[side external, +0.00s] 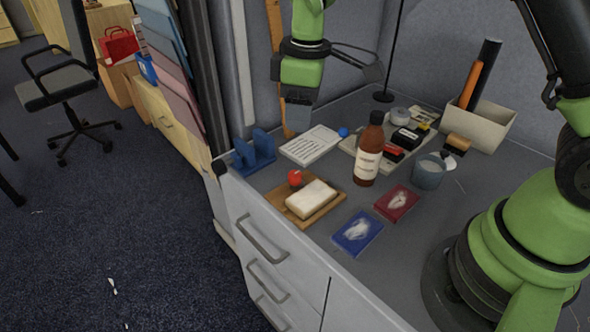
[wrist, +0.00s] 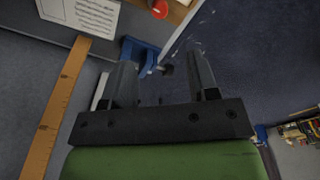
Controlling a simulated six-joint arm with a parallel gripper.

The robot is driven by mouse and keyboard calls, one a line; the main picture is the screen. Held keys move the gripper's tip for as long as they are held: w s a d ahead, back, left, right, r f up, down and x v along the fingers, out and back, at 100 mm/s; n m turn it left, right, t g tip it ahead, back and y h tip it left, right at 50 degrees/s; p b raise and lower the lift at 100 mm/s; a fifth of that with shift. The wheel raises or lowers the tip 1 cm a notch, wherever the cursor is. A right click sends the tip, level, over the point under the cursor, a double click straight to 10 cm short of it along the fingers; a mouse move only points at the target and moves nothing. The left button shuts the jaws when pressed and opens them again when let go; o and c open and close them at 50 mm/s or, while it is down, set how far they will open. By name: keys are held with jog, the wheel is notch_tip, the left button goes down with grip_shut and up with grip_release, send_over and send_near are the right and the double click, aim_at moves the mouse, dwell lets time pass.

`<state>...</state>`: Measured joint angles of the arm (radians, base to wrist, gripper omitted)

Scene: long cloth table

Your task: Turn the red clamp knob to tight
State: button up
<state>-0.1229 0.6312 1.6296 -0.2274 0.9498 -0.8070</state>
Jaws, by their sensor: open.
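The red clamp knob (side external: 295,178) sits at the back edge of a small wooden board (side external: 322,215), beside a pale block (side external: 311,198) lying on it. The knob lies beyond the fingertips.
A blue stand (side external: 253,151) and a printed white card (side external: 310,146) lie behind the board. A brown bottle (side external: 369,150) stands to its right. Blue (side external: 357,233) and red (side external: 397,203) packets lie nearby. A long wooden ruler (wrist: 58,115) hangs on the wall.

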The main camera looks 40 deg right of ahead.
jog(key=n, duration=0.1)
send_over(295, 173)
notch_tip(295, 173, down, 4)
jog(key=shift+g, duration=0.4)
notch_tip(295, 173, down, 10)
jog(key=shift+f, duration=0.1)
jog(key=shift+c, duration=0.2)
jog(key=c, duration=0.9)
